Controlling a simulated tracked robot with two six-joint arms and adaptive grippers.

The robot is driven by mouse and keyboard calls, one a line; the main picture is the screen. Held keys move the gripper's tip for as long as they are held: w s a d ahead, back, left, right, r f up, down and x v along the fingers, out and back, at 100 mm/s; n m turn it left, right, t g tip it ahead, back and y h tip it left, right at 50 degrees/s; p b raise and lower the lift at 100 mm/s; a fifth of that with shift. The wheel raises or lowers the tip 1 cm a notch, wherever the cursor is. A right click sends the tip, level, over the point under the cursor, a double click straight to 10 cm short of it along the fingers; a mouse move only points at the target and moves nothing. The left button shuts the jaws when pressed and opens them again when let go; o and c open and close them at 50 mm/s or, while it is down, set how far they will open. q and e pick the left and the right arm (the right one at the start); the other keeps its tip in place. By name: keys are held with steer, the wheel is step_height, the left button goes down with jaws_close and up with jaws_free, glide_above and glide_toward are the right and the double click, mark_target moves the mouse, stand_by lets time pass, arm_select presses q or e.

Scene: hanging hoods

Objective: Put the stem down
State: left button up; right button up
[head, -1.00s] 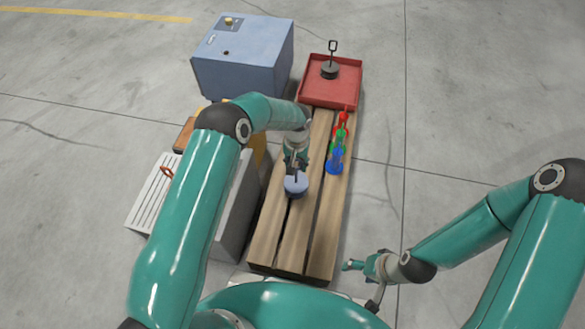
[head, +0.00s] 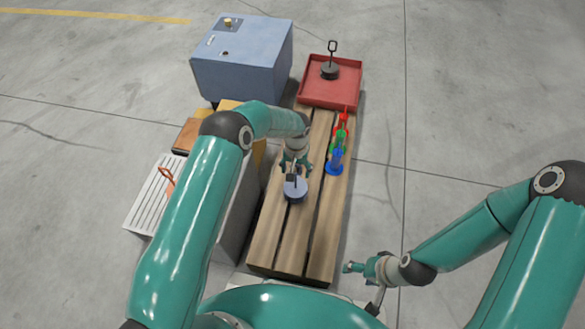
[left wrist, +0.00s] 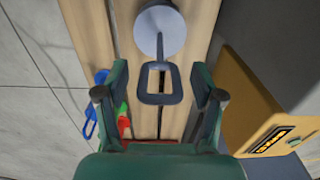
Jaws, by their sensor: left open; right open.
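The stem (head: 295,190) has a pale blue-grey disc for a foot and a dark loop handle. It stands on the wooden bench, disc down, near the middle slats. In the left wrist view its disc (left wrist: 161,31) is at the top and its loop lies between my fingers. My left gripper (head: 296,168) is open around the loop, with a gap on each side in the left wrist view (left wrist: 160,90). My right gripper (head: 352,267) is open and empty, off the bench at the lower right.
A red tray (head: 318,96) at the bench's far end holds a similar stem with a dark disc (head: 330,71). Blue (head: 335,163), green and red pieces stand along the bench's right side. A blue cabinet (head: 242,65) and a louvred white box (head: 150,205) flank the left.

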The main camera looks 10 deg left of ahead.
arm_select(q)
steer(key=shift+r, duration=0.1)
steer(key=shift+r, duration=0.3)
step_height(320, 180, up, 11)
steer(key=p, duration=0.3)
steer(key=s+d+f+h, duration=0.1)
steer(key=s+f+h, duration=0.1)
steer(key=s+f, duration=0.35)
steer(key=s+d+f+h, duration=0.1)
steer(key=s+f, duration=0.1)
steer(key=s, duration=0.7)
steer(key=s+a+r+n+h, duration=0.1)
steer(key=s+a+n, duration=0.1)
steer(key=s, duration=1.2)
steer(key=shift+s+a+r+t, duration=0.2)
steer(key=shift+a+t, duration=0.1)
steer(key=shift+a, duration=0.15)
